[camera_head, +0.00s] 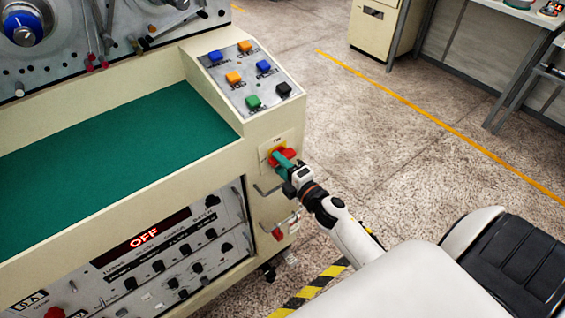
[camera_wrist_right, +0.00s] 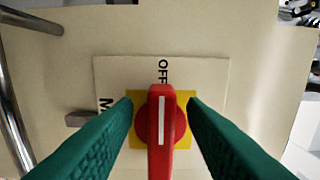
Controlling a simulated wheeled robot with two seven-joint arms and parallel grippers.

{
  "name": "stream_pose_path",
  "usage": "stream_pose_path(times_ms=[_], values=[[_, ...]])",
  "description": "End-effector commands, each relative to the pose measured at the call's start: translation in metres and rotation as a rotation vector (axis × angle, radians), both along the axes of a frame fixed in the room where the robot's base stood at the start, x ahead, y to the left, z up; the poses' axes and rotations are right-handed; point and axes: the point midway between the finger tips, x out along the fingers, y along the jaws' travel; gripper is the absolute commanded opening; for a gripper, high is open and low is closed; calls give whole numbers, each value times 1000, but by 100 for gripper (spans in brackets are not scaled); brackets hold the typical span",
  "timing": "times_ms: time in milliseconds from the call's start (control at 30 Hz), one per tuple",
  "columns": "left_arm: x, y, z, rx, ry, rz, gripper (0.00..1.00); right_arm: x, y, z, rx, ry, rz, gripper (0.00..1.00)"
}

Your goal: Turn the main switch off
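The main switch is a red rotary knob on a yellow plate, on the end face of the cream machine; it shows in the head view (camera_head: 276,152) and in the right wrist view (camera_wrist_right: 161,130). Its handle stands in line with the printed OFF, its white stripe pointing at that word. My right gripper (camera_head: 287,163) is at the switch. In the right wrist view its two green fingers stand on either side of the handle, with gaps between them and it. It is open and holds nothing. My left gripper is not in view.
A button panel (camera_head: 250,78) with coloured buttons is above the switch. A metal handle (camera_wrist_right: 17,100) is left of it in the right wrist view. The display (camera_head: 144,237) on the front panel reads OFF. A green work surface (camera_head: 110,145) lies left; open floor lies right.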

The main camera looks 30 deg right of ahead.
Motion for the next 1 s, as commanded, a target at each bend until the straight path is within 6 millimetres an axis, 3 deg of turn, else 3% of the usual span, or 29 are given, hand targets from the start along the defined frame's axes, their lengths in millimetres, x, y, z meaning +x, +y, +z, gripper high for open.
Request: stream_pose_path(times_ms=[167, 600, 800, 1000], values=[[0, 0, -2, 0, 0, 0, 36, -14, -1, -2, 2, 2, -1, 38], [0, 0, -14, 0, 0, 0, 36, -100, -8, -3, 1, 3, -1, 38], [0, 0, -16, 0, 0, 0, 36, -118, -9, -1, 0, 1, -1, 38], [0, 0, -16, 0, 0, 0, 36, -120, -9, 0, -1, 0, 0, 38]])
